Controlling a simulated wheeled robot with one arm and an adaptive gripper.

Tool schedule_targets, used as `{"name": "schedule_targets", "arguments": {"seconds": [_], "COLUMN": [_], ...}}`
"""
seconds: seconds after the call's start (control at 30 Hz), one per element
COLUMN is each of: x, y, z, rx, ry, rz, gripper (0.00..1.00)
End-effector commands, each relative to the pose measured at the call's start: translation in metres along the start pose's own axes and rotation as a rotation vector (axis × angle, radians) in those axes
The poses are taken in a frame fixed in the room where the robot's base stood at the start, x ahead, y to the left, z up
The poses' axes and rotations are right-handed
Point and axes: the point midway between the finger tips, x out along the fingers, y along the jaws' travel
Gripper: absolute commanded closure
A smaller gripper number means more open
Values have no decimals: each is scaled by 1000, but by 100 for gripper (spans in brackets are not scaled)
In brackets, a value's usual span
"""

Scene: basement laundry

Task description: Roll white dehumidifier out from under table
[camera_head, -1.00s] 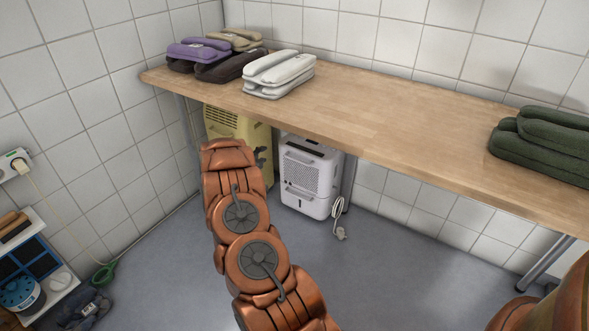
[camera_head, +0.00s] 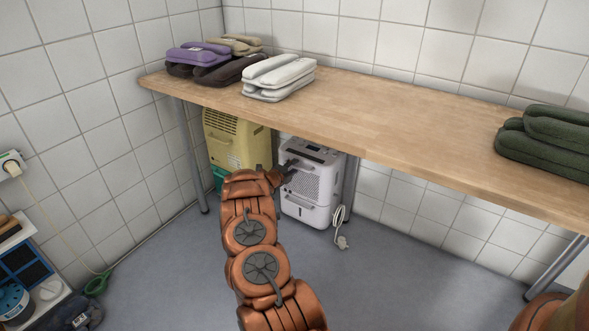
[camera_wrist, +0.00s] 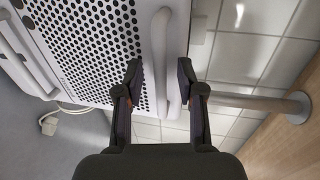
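The white dehumidifier (camera_head: 311,190) stands on the floor under the wooden table (camera_head: 400,125), beside a table leg. It has a perforated front and a bar handle near its top. In the wrist view the perforated face (camera_wrist: 95,45) fills the upper left, and the handle (camera_wrist: 160,60) runs between my fingers. My gripper (camera_wrist: 160,78) is open, with one finger on each side of the handle and gaps showing. In the head view my gripper (camera_head: 286,169) is at the dehumidifier's upper left front, partly hidden by my wrist.
A yellow dehumidifier (camera_head: 236,140) stands left of the white one. Table legs (camera_head: 190,160) flank them. A coiled white cord and plug (camera_head: 341,228) lie at the right. Floor in front is clear (camera_head: 400,280). Folded towels (camera_head: 278,76) lie on the table.

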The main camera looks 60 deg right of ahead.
Motion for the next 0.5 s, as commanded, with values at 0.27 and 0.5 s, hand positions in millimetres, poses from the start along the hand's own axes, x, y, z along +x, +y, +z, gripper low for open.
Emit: {"name": "schedule_targets", "arguments": {"seconds": [0.27,0.5], "x": [13,13], "y": [1,0], "z": [0,0], "rx": [-2,-1], "ry": [0,-1], "rz": [0,0], "gripper": [62,62]}}
